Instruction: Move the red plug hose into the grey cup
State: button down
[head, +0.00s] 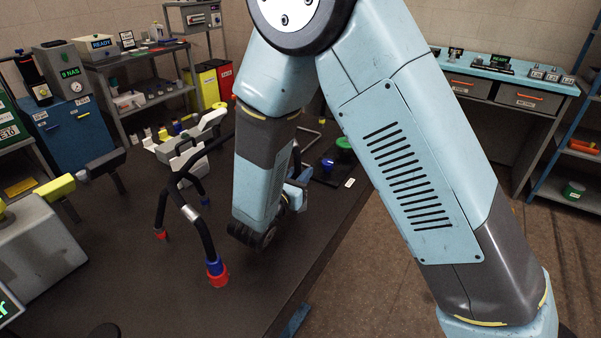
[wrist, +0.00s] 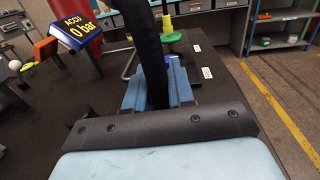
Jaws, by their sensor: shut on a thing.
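In the wrist view my gripper (wrist: 158,88) has its blue jaws shut on a black hose (wrist: 148,45), which rises between them. Its plug end is hidden, so its colour cannot be told. In the head view my forearm hides most of the gripper; part of it shows (head: 298,192) above the table. Black hoses hang over the table at the left of my arm. One ends in a small red tip (head: 161,235); another reaches a blue collar and red end piece (head: 218,277). I cannot make out a grey cup.
A dark mat (head: 318,177) beyond my gripper carries a blue piece (head: 328,166) and a green piece (head: 345,144). A light grey fixture (head: 190,150) stands left of my arm.

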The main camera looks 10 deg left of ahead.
jog(key=shift+f, duration=0.2)
jog(key=c, duration=0.9)
grip_release()
notch_tip(320, 180, up, 11)
jog(key=shift+w+r, duration=0.15)
